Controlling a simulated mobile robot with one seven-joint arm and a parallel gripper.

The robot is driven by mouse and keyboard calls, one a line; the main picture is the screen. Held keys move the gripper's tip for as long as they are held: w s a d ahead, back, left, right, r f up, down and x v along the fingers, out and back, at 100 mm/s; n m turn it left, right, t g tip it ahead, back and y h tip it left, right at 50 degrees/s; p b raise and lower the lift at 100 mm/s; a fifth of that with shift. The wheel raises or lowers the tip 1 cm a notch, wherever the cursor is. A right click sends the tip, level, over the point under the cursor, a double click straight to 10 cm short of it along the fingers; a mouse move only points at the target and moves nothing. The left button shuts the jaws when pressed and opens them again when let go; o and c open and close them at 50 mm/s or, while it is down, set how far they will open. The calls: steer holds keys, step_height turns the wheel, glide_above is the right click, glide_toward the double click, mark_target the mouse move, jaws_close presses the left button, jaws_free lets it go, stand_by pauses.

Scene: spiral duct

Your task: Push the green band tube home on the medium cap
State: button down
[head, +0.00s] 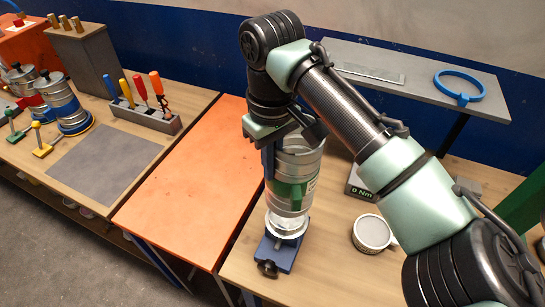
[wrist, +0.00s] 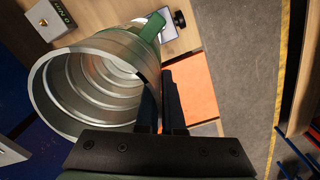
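The green band tube (head: 296,163) is a ribbed silver duct with a green band, standing upright in the head view. Its open end faces me in the wrist view (wrist: 85,65). The medium cap (head: 287,224) is a silver piece on a blue stand (head: 279,252) directly under the tube. The tube's lower end meets the cap; I cannot tell how deep it sits. My gripper (head: 268,160) is at the tube's upper left rim. In the wrist view its dark fingers (wrist: 161,110) straddle the tube wall and appear closed on it, one inside and one outside.
An orange table top (head: 190,185) lies left, clear. A grey shelf behind holds a blue ring (head: 460,86). The left bench holds a screwdriver rack (head: 146,117).

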steer(key=shift+r+p, duration=0.1)
steer(key=shift+p, duration=0.3)
steer(key=b, duration=0.3)
glide_above(272, 210)
steer(key=shift+w+f, duration=0.15)
steer(key=shift+f, duration=2.85)
steer(key=shift+p, duration=1.05)
steer(key=shift+f+b, duration=0.9)
steer(key=shift+f, duration=1.25)
steer(key=c, duration=1)
jaws_free()
steer(key=shift+o, duration=0.2)
step_height(272, 210, up, 13)
steer(key=shift+b, duration=0.35)
